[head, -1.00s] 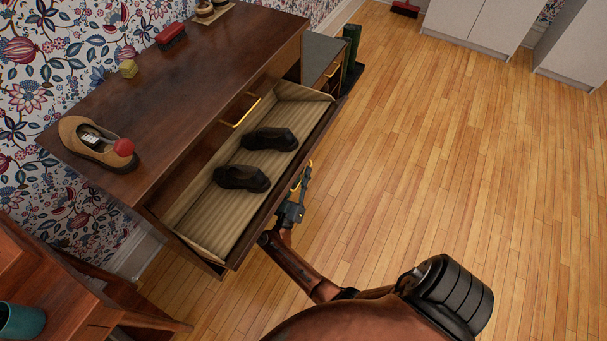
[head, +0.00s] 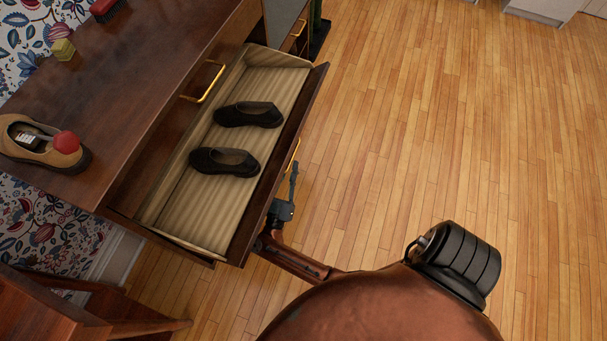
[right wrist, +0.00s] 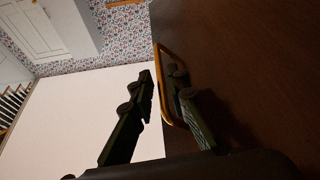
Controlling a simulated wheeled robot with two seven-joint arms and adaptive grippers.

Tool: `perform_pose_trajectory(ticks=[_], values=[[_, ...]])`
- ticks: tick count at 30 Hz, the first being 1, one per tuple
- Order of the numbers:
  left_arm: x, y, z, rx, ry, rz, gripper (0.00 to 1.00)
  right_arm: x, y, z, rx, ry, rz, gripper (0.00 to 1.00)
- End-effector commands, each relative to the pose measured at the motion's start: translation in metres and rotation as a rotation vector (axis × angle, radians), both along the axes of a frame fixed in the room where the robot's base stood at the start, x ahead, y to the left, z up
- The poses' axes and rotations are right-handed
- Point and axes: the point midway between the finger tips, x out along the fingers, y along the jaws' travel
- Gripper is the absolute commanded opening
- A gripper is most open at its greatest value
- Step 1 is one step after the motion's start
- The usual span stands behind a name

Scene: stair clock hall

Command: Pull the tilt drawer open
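The tilt drawer (head: 280,155) of the dark wooden cabinet stands well open in the head view, tipped outward with its striped lining showing. Two black shoes (head: 248,114) (head: 224,161) lie in it. Its brass handle (head: 294,155) is on the outer face, mostly hidden by the front's edge. My right gripper (head: 287,196) is at that face, close to the handle. In the right wrist view the handle loop (right wrist: 162,98) runs between the parted fingers (right wrist: 163,77), one finger inside the loop and one outside. My left gripper is not in view.
A brown shoe (head: 75,160) with a red knob, a yellow block (head: 63,50) and a red brush (head: 107,9) are on the cabinet top. A second brass handle (head: 204,84) is behind the drawer. A wooden stool (head: 40,310) is lower left. The floor right is clear.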

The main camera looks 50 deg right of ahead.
Motion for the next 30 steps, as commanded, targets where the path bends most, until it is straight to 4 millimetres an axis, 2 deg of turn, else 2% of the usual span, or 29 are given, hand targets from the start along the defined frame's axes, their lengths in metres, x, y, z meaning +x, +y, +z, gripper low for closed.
perform_pose_trajectory(ticks=[3,4,8,13,20,24,30], values=[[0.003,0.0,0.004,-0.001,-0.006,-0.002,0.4,-0.01,0.02,-0.009,0.003,0.004,0.0,0.15],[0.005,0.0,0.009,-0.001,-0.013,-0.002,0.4,-0.011,0.02,-0.008,-0.009,0.008,0.02,0.15],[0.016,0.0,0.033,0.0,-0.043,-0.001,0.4,0.001,0.026,-0.004,-0.05,0.04,0.204,0.15],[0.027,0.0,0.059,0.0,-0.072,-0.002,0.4,0.007,0.039,-0.016,-0.054,0.109,0.409,0.15],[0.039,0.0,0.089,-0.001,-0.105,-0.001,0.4,-0.001,0.056,-0.051,-0.008,0.239,0.641,0.15],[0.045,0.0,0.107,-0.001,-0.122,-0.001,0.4,-0.014,0.065,-0.075,0.039,0.326,0.754,0.15],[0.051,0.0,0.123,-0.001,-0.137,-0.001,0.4,-0.035,0.074,-0.106,0.105,0.429,0.856,0.15]])
